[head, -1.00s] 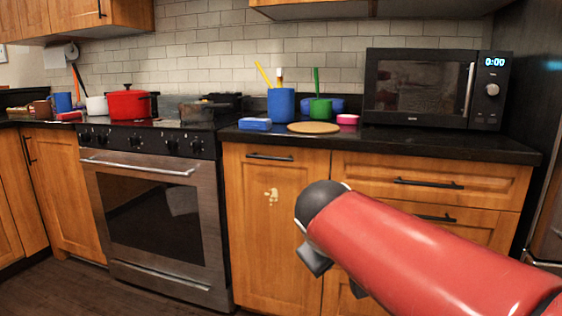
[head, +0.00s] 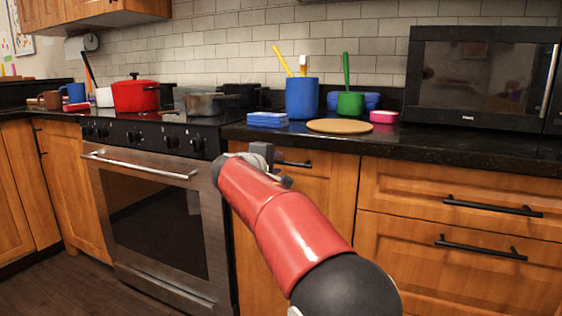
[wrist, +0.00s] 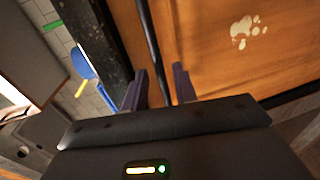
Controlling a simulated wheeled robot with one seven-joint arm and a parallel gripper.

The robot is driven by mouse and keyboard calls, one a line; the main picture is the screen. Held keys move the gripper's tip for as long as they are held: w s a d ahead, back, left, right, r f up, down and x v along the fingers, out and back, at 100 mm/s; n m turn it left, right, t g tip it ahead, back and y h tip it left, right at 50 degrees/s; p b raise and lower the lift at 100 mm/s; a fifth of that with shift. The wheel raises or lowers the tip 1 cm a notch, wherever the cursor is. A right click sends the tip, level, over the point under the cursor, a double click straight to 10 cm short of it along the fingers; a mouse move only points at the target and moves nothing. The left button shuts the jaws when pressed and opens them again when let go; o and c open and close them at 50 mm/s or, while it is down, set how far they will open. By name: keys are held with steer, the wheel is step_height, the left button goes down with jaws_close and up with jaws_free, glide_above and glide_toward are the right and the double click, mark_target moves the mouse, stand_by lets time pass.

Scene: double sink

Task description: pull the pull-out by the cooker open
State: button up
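The pull-out (head: 325,190) is the wooden front just right of the cooker (head: 150,215). It looks closed, flush under the counter. Its black bar handle (head: 296,163) runs across the top; my arm hides part of the front in the head view. In the wrist view, the pull-out front (wrist: 215,60) carries a pale paw-like mark. My gripper (wrist: 160,67) is open there, with the handle (wrist: 152,35) running between its two fingers, nearer the right one. In the head view my gripper (head: 266,160) is at the handle's left part.
A black counter (head: 440,148) overhangs the front, with a blue sponge box (head: 268,119), a round board (head: 340,126) and a microwave (head: 480,75) on it. Drawers (head: 450,210) stand to the right. The cooker's handle (head: 140,165) juts out to the left.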

steer(key=shift+x, duration=1.5)
jaws_close()
